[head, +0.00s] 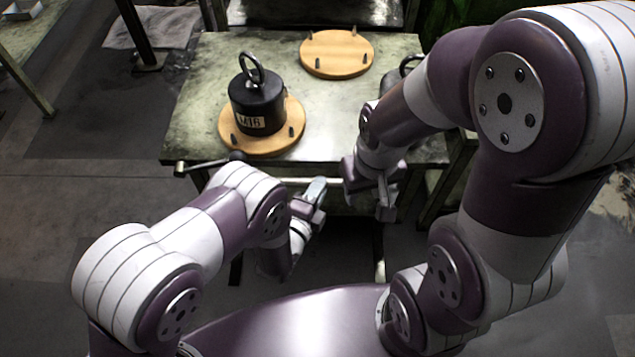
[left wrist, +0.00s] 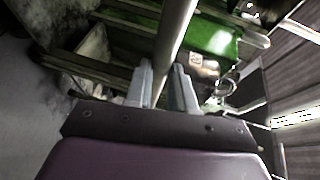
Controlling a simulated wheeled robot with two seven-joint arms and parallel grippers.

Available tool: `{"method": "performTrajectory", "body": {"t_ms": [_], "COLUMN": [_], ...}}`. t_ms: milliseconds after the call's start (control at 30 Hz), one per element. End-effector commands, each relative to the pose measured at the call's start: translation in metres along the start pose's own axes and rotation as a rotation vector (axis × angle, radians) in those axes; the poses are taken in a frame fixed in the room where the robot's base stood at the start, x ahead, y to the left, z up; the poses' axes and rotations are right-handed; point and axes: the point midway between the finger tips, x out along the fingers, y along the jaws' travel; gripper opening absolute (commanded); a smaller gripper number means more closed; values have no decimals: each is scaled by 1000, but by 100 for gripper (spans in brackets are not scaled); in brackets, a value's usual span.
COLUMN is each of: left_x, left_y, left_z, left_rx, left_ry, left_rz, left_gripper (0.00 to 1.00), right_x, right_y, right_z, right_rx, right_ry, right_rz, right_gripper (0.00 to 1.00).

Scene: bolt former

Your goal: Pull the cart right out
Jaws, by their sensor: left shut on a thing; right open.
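The cart (head: 185,115) has a worn, pale greenish top and stands in front of me. Its pale handle bar (head: 338,182) runs along the near edge. My left gripper (head: 316,192) is at this bar. In the left wrist view the left gripper (left wrist: 162,85) has its two fingers on either side of the metal bar (left wrist: 176,35), shut on it. My right gripper (head: 386,195) is open near the right part of the bar. My right arm hides the cart's right side, so I cannot tell if those fingers touch the bar.
A black weight (head: 257,103) marked M16, with a ring on top, sits on a round wooden plate (head: 288,146) on the cart. A second wooden plate (head: 337,52) with pegs is at the back. Another dark ringed weight is partly hidden. Floor at left (head: 90,185) is clear.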

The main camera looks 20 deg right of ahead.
Motion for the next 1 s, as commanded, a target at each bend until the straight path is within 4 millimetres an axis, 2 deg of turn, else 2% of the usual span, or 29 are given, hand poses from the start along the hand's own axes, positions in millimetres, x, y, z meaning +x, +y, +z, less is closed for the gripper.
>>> {"method": "performTrajectory", "body": {"t_ms": [33,433,467,500,533,1000], "left_x": [-5,-7,-7,-7,-7,-2], "left_y": [12,13,13,13,12,4], "left_z": [1,0,0,0,0,0], "left_rx": [1,1,1,1,1,0], "left_ry": [-2,-1,-1,-1,-1,-1], "left_rz": [32,33,33,33,31,14], "left_gripper": [0,0,30,43,48,48], "right_x": [1,1,1,1,1,-1], "right_y": [0,0,0,0,0,0], "right_z": [0,0,0,0,0,0], "right_rx": [0,0,0,0,0,0], "right_ry": [0,0,0,0,0,0], "right_rz": [0,0,0,0,0,0], "right_gripper": [43,43,43,43,43,43]}}
